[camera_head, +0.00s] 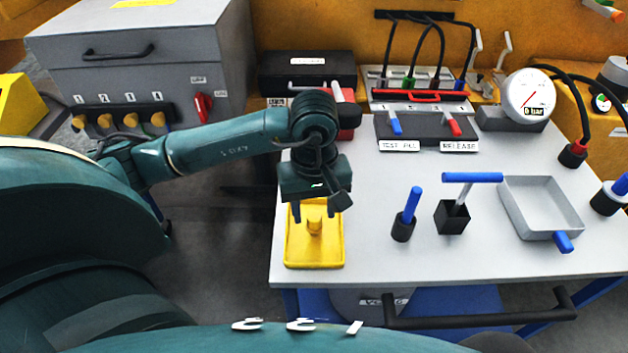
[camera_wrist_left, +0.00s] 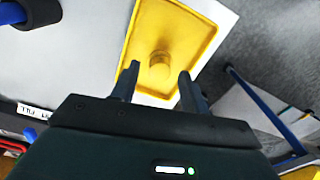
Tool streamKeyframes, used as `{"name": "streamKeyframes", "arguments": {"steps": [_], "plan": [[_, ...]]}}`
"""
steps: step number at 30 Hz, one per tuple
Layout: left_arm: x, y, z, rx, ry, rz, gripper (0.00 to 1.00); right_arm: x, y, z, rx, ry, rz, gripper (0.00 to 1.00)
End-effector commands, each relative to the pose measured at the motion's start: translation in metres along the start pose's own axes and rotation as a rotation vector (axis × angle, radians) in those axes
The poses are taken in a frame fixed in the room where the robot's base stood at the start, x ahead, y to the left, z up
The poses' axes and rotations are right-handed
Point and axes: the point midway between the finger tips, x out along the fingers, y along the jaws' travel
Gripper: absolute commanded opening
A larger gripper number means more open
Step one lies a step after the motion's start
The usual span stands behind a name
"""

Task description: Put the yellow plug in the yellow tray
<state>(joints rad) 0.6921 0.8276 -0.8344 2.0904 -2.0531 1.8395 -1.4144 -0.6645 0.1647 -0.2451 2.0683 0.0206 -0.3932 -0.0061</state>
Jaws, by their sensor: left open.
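The yellow tray (camera_head: 316,256) lies flat at the front left corner of the grey table. The yellow plug (camera_head: 314,225) stands inside the tray, near its middle. My left gripper (camera_head: 312,210) is open above the tray, with its fingers pointing down toward the plug. In the left wrist view the plug (camera_wrist_left: 159,66) shows beyond the two spread fingertips (camera_wrist_left: 157,82), with nothing between them, and the tray (camera_wrist_left: 184,22) surrounds it. The plug looks clear of both fingers. My right gripper is not in view.
Right of the tray stand a blue-handled peg in a black holder (camera_head: 403,228), a black square cup with a blue T-handle (camera_head: 452,217) and a grey tray (camera_head: 515,208). Behind are a switch panel (camera_head: 425,130) and a gauge (camera_head: 529,95). The table's front middle is clear.

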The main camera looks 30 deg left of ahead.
Motion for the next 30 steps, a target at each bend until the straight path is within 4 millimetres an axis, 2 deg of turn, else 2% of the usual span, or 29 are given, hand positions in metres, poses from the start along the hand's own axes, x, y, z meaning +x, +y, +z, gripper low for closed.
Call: {"name": "streamKeyframes", "arguments": {"steps": [6,12,18,30], "plan": [[-0.05,0.001,-0.001,0.002,0.006,0.006,0.45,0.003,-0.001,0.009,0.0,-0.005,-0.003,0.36],[-0.089,0.0,-0.001,0.0,0.005,0.003,0.45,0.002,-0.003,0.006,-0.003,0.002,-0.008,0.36],[-0.103,0.0,0.0,-0.001,0.002,0.0,0.45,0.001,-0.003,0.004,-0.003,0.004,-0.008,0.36],[-0.104,0.0,0.0,-0.001,0.0,-0.001,0.45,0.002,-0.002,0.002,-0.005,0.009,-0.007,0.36]]}}
